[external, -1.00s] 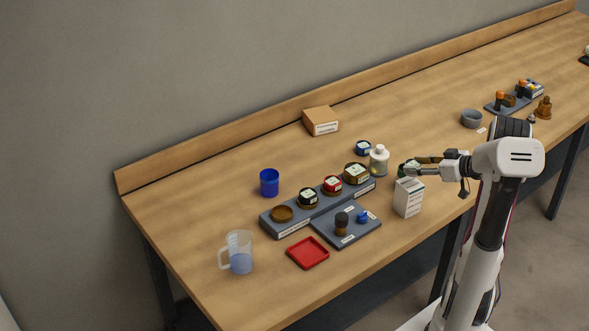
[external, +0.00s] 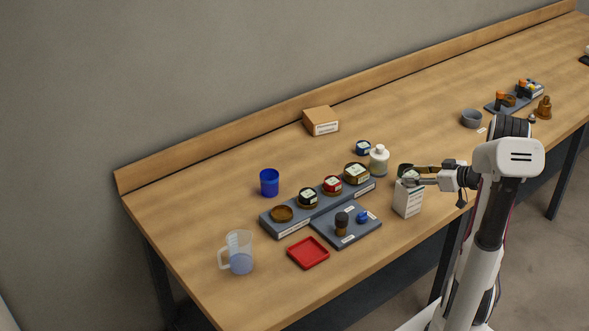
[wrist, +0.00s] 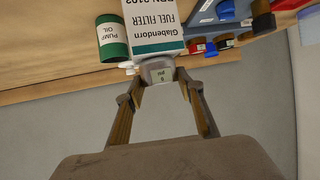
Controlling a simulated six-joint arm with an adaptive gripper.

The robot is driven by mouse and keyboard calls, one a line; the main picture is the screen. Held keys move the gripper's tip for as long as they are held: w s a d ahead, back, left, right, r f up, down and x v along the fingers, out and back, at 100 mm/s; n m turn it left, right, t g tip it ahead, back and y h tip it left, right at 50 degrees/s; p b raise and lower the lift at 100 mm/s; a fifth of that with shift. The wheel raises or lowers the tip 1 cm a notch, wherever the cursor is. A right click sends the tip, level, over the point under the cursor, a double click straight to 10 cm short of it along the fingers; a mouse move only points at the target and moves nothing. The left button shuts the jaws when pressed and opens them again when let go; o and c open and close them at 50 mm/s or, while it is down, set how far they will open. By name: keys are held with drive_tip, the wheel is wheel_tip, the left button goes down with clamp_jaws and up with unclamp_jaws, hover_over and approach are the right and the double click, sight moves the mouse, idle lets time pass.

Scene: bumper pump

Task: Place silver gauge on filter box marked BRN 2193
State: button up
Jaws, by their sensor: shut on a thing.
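The filter box (external: 408,201) is a white upright carton near the front edge of the bench. In the wrist view the filter box (wrist: 155,25) appears upside down, with "FUEL FILTER" and a partly cut-off BRN number. My gripper (external: 411,181) is at the top of the box. In the wrist view my gripper (wrist: 158,84) is shut on the silver gauge (wrist: 157,71), a small grey body with a pale "psi" face. The gauge is at the box's top edge; I cannot tell whether they touch.
A green-and-white pump oil can (wrist: 112,40) stands close beside the box. A white-capped bottle (external: 379,162), a grey rack (external: 295,226) of jars and a grey tray (external: 360,236) are to the left. Bare bench lies right of the box.

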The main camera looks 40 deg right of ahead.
drive_tip(key=shift+f, duration=0.1)
drive_tip(key=o, duration=1.2)
drive_tip(key=shift+s+d+r, duration=0.1)
drive_tip(key=shift+s+r, duration=0.25)
drive_tip(key=shift+v, duration=5.6)
drive_tip(key=shift+w, duration=0.1)
